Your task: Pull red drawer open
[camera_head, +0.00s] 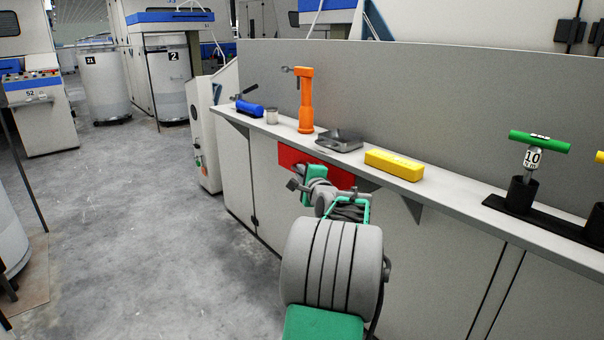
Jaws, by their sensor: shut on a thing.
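The red drawer (341,176) sits under the grey shelf of the long cabinet. Its red front shows on both sides of my arm's end. My gripper (306,172) is at the drawer front, shut on the drawer, though the fingertips and any handle are mostly hidden behind my wrist. I cannot tell how far the drawer stands out from the cabinet.
A green T-handle (540,141) stands at right. Open floor (130,220) lies left.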

